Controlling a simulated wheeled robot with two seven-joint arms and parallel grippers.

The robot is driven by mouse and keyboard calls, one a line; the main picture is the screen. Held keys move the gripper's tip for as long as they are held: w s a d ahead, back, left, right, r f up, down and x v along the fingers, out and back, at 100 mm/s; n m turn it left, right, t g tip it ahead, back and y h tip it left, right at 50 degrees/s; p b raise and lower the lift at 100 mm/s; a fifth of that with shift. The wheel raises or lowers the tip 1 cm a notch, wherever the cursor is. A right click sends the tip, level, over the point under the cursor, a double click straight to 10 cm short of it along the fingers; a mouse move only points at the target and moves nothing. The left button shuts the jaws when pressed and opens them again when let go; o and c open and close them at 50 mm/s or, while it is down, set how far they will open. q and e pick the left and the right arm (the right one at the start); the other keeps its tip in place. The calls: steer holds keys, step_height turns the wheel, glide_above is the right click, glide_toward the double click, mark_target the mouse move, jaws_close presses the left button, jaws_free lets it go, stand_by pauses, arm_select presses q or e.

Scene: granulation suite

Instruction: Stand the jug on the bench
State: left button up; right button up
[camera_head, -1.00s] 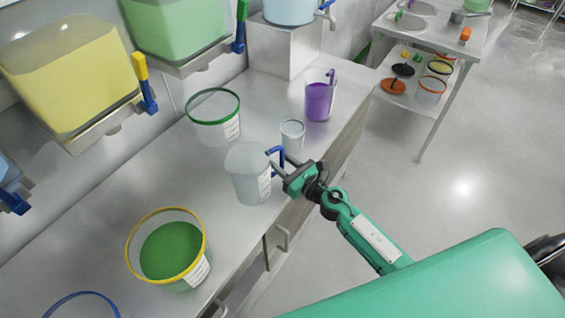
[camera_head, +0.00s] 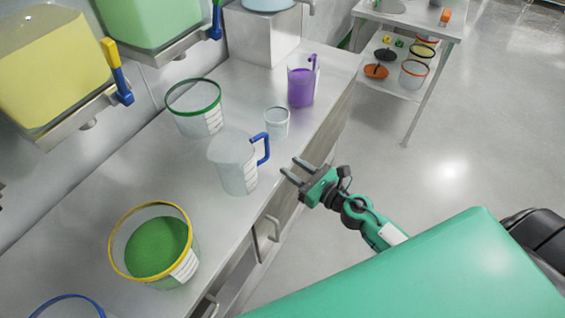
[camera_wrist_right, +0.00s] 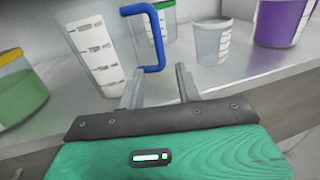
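The clear jug with a blue handle (camera_head: 235,162) stands upright on the steel bench (camera_head: 110,180) in the head view, its handle facing my right arm. It also shows in the right wrist view (camera_wrist_right: 95,55), with the blue handle just ahead of the fingers. My right gripper (camera_head: 292,172) is open and empty, just off the bench's front edge, apart from the handle. My left gripper is not in view.
A green-rimmed bucket (camera_head: 196,118), a small clear beaker (camera_head: 276,124) and a purple-filled jug (camera_head: 301,86) stand behind the jug. A yellow-rimmed bucket of green material (camera_head: 165,275) is nearer. Drawer handles (camera_head: 268,228) stick out from the bench front.

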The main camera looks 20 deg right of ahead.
steer(key=s+d+f+m+g+h, duration=0.2)
steer(key=s+d+f+m+h, duration=0.15)
steer(key=f+m, duration=0.65)
steer(key=s+d+f+m+g+h, duration=0.2)
steer(key=s+f+m, duration=0.25)
steer(key=f, duration=0.95)
steer(key=s+d+f+m+g+h, duration=0.2)
steer(key=s+d+f+m, duration=0.1)
steer(key=f+m, duration=0.75)
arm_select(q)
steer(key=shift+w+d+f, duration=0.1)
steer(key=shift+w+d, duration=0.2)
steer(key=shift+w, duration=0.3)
arm_select(e)
steer(key=s+a+f+m+g, duration=0.2)
steer(key=s+f+m+g, duration=0.1)
steer(key=s+f, duration=0.4)
steer(key=s+a+f+m+g, duration=0.1)
steer(key=s+f+m+g, duration=0.2)
steer(key=s+f+m, duration=0.3)
steer(key=s+a+f+m+g, duration=0.2)
steer(key=s+f+m, duration=0.2)
steer(key=s+f, duration=0.4)
steer(key=s, duration=0.7)
steer(key=shift+a+f+m+g, duration=0.2)
steer(key=shift+a+m+g, duration=0.1)
steer(key=shift+a+g, duration=0.1)
steer(key=shift+d, duration=0.1)
